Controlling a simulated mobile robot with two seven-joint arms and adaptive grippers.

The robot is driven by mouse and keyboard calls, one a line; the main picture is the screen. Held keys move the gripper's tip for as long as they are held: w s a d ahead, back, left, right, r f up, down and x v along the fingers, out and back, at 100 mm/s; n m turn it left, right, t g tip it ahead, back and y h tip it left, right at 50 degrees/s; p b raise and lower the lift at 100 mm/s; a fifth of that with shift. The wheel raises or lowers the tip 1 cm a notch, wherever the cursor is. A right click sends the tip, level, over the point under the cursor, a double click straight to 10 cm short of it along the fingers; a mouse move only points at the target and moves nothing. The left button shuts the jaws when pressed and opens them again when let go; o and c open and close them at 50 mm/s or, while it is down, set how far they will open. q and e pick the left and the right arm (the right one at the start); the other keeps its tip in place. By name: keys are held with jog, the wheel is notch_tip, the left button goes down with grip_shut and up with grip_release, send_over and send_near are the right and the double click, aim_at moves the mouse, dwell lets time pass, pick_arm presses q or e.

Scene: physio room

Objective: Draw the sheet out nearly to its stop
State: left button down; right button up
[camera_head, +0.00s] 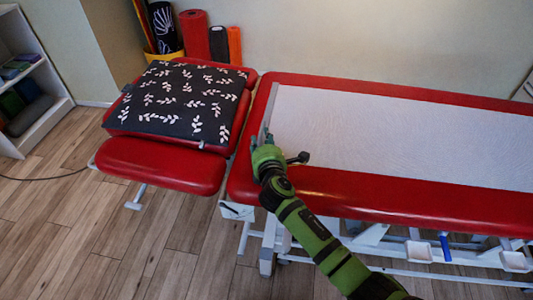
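The white sheet (400,130) lies flat along the red treatment table (390,199) and runs out of the picture on the right. A thin grey bar (269,108) lies along its left end. My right gripper (262,138), green, is at the near end of this bar, by the sheet's near left corner. Its fingers are small and partly hidden by the hand, so I cannot tell whether they are closed on the bar. My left gripper is out of view.
A dark patterned cushion (178,100) lies on the red head section, left of a gap. A dark knob (302,157) sticks out just right of my gripper. Upright rolls (194,34) stand by the wall. White shelves (38,60) stand at left. The near wooden floor is clear.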

jog(key=v, duration=0.7)
jog(key=shift+s+r, duration=0.15)
jog(key=shift+s, duration=0.2)
